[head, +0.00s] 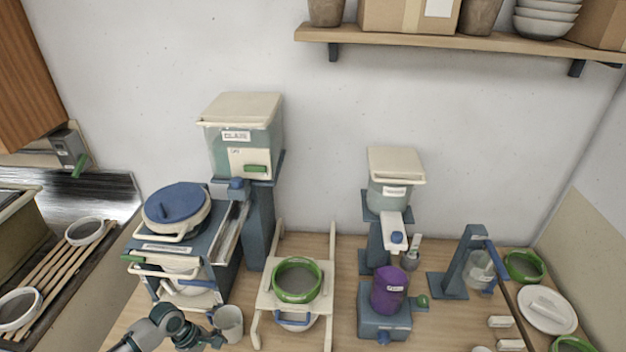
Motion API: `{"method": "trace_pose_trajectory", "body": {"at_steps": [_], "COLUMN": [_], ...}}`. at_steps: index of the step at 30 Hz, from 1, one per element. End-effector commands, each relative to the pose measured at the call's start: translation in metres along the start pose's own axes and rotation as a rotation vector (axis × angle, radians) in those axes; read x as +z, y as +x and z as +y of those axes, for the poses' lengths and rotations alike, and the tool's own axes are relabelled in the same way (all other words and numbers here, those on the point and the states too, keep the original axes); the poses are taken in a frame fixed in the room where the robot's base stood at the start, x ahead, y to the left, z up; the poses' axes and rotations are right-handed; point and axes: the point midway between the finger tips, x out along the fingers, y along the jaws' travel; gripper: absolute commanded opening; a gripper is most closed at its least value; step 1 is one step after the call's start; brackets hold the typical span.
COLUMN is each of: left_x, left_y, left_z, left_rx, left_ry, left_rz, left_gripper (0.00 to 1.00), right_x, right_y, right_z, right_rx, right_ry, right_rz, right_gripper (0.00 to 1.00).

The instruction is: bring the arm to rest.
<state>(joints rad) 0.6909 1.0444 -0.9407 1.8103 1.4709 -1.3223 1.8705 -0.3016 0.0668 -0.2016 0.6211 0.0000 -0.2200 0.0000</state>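My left arm comes in at the bottom left edge, grey-green and dark. Its gripper (203,338) is low in the head view, just left of a pale grey cup (230,325). The dark fingers are small and partly overlap each other, so I cannot tell whether they are open or shut, or whether they touch the cup. My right gripper is not in view.
A stand with a blue-lidded pot (177,204) rises behind my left gripper. A glaze dispenser (240,135), a rack with a green-rimmed sieve (297,280), a purple container (388,289) and a smaller dispenser (394,180) stand rightward. A shelf (470,41) hangs above.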

Motion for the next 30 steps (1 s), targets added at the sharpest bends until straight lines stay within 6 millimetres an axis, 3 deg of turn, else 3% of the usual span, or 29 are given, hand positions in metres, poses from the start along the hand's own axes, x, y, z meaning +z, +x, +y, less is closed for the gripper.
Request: {"method": "trace_pose_trajectory", "body": {"at_steps": [8, 15, 19, 23, 30], "left_x": [0.049, 0.111, 0.141, 0.144, 0.120], "left_y": [0.055, 0.102, 0.117, 0.116, 0.106], "left_z": [-0.015, -0.035, -0.052, -0.070, -0.113], "left_rx": [0.002, 0.089, 0.170, 0.189, 0.085], "left_ry": [0.403, 0.881, 1.155, 1.312, 1.424], "left_rz": [0.002, 0.033, 0.120, 0.250, 0.423], "left_gripper": [1.00, 1.00, 1.00, 1.00, 1.00], "right_x": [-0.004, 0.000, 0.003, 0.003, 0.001], "right_y": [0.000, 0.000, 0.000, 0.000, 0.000], "right_z": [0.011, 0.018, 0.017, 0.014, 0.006], "right_rx": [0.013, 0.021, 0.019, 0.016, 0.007], "right_ry": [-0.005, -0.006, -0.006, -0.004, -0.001], "right_rz": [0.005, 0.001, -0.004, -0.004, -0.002], "right_gripper": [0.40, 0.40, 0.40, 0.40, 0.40]}}
